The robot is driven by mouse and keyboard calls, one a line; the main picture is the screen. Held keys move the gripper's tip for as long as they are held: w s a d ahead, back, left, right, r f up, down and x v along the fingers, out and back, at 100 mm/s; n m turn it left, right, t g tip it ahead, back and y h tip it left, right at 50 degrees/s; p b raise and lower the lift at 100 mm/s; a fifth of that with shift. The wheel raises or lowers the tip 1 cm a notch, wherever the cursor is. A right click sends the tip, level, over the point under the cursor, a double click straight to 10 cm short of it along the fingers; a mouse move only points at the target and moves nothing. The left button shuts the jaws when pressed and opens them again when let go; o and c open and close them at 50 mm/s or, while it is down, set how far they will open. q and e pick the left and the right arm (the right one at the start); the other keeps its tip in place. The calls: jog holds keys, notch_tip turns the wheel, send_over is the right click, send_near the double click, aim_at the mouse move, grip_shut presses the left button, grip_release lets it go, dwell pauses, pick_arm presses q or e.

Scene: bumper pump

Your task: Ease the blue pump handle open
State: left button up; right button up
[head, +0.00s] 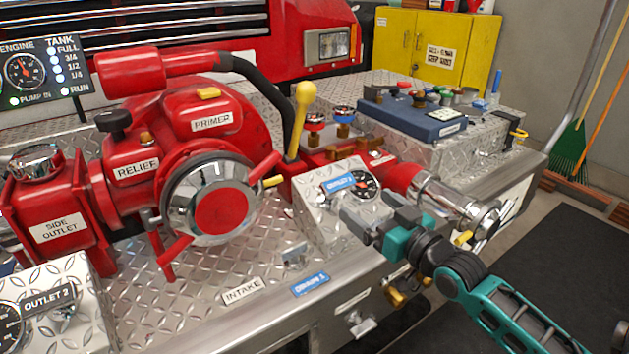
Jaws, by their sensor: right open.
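A small blue piece marked OUTLET 1 (338,183) sits on the sloped face of a silver gauge box (315,215) in the middle of the head view. I cannot tell whether this piece is the blue pump handle or only a label. My right gripper (368,210) is open and empty, with its grey fingers just in front and to the right of the gauge box. Its fingers partly hide the box's right side. My left gripper is out of view.
The red pump body (140,180) fills the left, with a yellow-topped lever (301,115) beside it. A chrome and red outlet pipe (440,195) lies close behind my right gripper. A blue tray of parts (415,117) is farther back. The dark floor mat (570,260) is clear.

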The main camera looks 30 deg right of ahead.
aim_at(333, 179)
pick_arm(q)
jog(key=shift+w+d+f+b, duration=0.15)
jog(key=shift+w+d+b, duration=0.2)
jog(key=shift+b, duration=0.25)
pick_arm(e)
jog(key=w, duration=1.2)
jog(key=shift+w+a, duration=0.25)
jog(key=shift+a, duration=0.15)
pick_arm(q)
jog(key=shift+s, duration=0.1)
pick_arm(e)
jog(key=shift+c, duration=0.2)
